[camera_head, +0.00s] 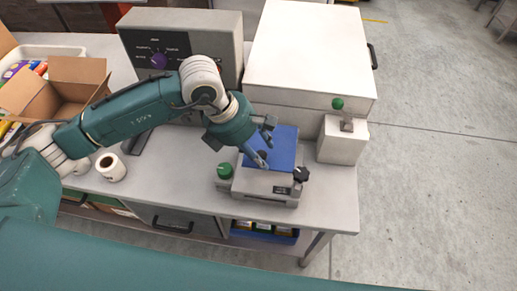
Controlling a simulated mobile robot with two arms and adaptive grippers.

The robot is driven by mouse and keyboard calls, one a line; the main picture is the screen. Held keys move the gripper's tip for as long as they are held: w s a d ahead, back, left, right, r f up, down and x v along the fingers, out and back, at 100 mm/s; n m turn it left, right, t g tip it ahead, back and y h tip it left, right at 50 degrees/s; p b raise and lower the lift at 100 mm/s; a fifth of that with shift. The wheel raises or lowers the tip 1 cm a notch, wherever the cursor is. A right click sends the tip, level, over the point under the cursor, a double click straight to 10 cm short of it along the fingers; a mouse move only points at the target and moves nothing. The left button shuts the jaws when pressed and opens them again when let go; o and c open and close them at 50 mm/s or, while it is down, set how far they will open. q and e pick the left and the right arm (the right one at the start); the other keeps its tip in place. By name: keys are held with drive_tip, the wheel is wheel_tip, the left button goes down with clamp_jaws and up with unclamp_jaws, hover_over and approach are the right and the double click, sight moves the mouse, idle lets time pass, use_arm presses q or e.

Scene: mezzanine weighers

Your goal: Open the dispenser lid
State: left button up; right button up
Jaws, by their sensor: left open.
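The dispenser is probably the small grey device (266,187) with a blue top (284,150), near the front right of the table. A green knob (225,171) is at its left and a black knob (301,174) at its right. My left gripper (266,143) is open, just above the blue top's left part, fingers pointing down. I cannot tell whether it touches the top. My right gripper is not in view.
A grey control box (181,40) with a purple dial and a large white box (309,50) stand behind. The floor at right is clear.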

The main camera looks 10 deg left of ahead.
sight(262, 145)
use_arm(q)
clamp_jaws()
drive_tip(key=shift+w+r, duration=0.1)
drive_tip(key=shift+r, duration=0.05)
drive_tip(key=shift+w+r+g, duration=0.35)
drive_tip(key=shift+r+g, duration=0.15)
drive_tip(key=shift+r, duration=0.2)
drive_tip(key=w+r+g, duration=0.2)
drive_tip(key=r, duration=0.1)
drive_tip(key=shift+d+n+g+b, duration=0.1)
drive_tip(key=shift+n+g+b, duration=0.25)
drive_tip(key=shift+n+g, duration=0.05)
drive_tip(key=shift+w+r+n+g+b, duration=0.3)
drive_tip(key=shift+w+r+g+b, duration=0.4)
drive_tip(key=shift+w+r+g, duration=0.65)
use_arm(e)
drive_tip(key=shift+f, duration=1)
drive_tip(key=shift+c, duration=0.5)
